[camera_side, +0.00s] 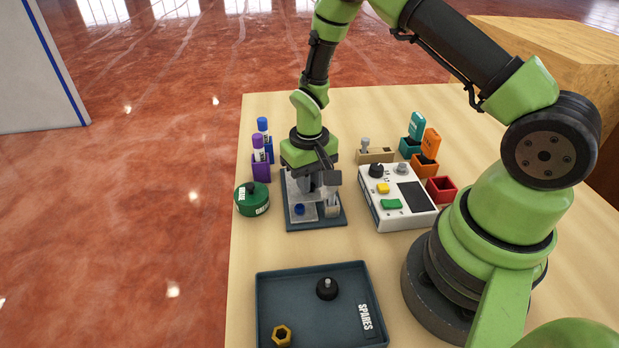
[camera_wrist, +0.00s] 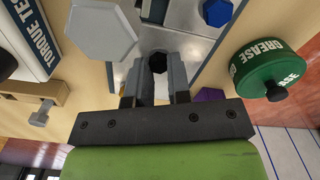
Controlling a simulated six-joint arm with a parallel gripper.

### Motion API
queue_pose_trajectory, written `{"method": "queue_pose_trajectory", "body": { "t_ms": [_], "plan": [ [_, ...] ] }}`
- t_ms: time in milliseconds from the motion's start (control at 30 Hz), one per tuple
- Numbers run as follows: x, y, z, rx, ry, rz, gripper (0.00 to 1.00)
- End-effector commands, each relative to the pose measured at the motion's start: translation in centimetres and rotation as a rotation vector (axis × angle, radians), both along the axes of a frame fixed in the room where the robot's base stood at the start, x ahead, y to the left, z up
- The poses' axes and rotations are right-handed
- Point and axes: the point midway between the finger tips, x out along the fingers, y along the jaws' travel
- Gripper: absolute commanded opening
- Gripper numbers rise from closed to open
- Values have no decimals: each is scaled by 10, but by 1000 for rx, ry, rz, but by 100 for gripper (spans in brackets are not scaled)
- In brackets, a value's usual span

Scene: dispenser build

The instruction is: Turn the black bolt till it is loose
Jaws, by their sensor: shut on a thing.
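The black bolt (camera_wrist: 160,62) shows in the wrist view as a dark head between the two fingers of my gripper (camera_wrist: 157,76), which is shut on it. It sits on a grey metal fixture (camera_wrist: 190,46). In the side view my gripper (camera_side: 314,186) points down over the same fixture (camera_side: 302,218), and the fingers hide the black bolt there. A blue bolt (camera_side: 299,208) is on the fixture's near left, and it also shows in the wrist view (camera_wrist: 216,12). How loose the black bolt is cannot be told.
A pale hex-topped post (camera_wrist: 100,32) stands close beside my fingers. A green grease tin (camera_side: 252,199) and purple marker holder (camera_side: 261,169) stand left. A white torque tester (camera_side: 388,212) stands right. The spares tray (camera_side: 264,300) is in front, holding a black knob (camera_side: 327,289) and brass nut (camera_side: 282,335).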

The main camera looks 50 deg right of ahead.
Motion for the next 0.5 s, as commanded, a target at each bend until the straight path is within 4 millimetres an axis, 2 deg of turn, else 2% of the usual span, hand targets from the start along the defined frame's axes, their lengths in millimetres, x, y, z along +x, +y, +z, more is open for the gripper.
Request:
{"method": "queue_pose_trajectory", "body": {
  "t_ms": [500],
  "plan": [
    [0, 2, 1, 1, 3, 454, 0]
  ]
}}
